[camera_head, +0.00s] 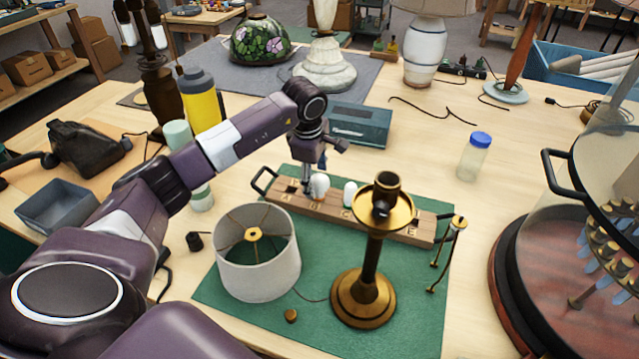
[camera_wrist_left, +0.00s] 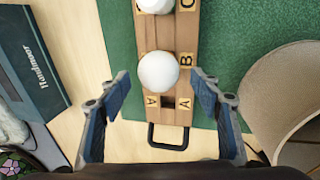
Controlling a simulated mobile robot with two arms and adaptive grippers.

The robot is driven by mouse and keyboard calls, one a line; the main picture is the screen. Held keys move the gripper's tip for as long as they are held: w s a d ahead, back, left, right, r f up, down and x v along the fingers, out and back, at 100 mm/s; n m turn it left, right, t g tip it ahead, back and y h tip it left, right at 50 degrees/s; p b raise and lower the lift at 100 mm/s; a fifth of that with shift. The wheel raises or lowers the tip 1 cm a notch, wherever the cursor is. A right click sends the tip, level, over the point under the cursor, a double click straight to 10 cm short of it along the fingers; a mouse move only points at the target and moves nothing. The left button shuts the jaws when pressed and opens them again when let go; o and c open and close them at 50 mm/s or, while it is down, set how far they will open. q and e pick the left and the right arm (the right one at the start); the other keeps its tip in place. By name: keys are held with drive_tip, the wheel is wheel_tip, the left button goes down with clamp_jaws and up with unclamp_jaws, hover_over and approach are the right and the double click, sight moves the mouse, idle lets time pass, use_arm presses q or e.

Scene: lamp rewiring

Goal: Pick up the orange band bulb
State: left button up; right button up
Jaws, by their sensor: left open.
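A wooden rack (camera_head: 398,224) with lettered slots lies on the green mat. It holds a white round bulb (camera_head: 319,186) in slot B and another white bulb (camera_head: 350,193) in slot C. I cannot make out an orange band clearly on either. My left gripper (camera_head: 313,178) is at the slot B bulb, pointing down. In the left wrist view the open left gripper (camera_wrist_left: 160,77) has one finger on each side of the slot B bulb (camera_wrist_left: 158,71), with gaps on both sides. The slot C bulb (camera_wrist_left: 154,5) is at the top edge. Slot A is empty. My right gripper is not in view.
A brass lamp stand (camera_head: 371,265) rises in front of the rack, with a grey lampshade (camera_head: 257,270) to its left. A teal box (camera_head: 360,127) lies behind the rack. A blue-capped jar (camera_head: 474,158) stands right, near a glass dome (camera_head: 572,215).

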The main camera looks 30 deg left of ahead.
use_arm(q)
drive_tip(key=shift+x, duration=1.35)
drive_tip(key=c, duration=1.2)
